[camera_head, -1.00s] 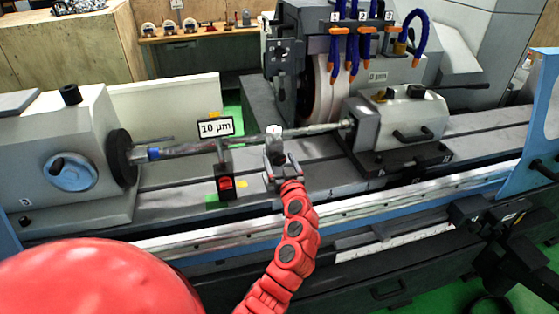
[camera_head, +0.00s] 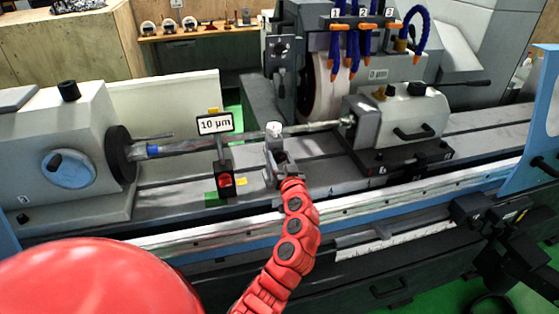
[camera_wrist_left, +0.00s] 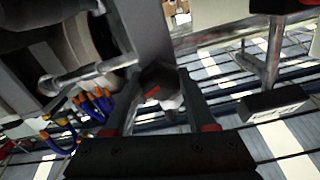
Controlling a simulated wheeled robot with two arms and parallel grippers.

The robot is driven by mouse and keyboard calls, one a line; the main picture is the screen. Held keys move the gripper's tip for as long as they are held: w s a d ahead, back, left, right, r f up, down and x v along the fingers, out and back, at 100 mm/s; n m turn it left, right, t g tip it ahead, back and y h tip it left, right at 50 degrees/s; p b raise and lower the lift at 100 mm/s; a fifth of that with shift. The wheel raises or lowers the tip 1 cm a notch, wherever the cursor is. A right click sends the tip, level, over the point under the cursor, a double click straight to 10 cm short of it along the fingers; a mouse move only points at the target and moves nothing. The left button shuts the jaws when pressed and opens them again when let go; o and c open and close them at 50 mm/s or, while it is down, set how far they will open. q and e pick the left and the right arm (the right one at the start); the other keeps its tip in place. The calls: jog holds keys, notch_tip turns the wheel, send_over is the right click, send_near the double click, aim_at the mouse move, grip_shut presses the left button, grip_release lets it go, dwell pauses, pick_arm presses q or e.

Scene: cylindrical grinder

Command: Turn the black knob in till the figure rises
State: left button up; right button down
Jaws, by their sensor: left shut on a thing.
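The black knob (camera_wrist_left: 158,80), with a red mark on it, sits between the fingers of my left gripper in the left wrist view. The left gripper (camera_wrist_left: 163,108) is shut on the knob. In the head view my left gripper (camera_head: 281,164) is at the grey rest under the long shaft, and it hides the knob there. A white sign (camera_head: 215,124) beside the shaft appears to read 10 µm. My right gripper is not in view.
The shaft (camera_head: 190,146) runs from the headstock (camera_head: 60,125) to the tailstock (camera_head: 410,115) just above the gripper. Blue coolant hoses (camera_head: 350,45) hang by the grinding wheel (camera_head: 328,90) behind. A blue panel (camera_head: 535,125) stands at the right.

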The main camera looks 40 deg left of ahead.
pick_arm(q)
jog(key=shift+m+b, duration=0.6)
jog(key=shift+m, duration=0.5)
jog(key=shift+m+b, duration=0.45)
jog(key=shift+m, duration=1.05)
jog(key=o, duration=1.4)
jog(key=shift+c, duration=0.2)
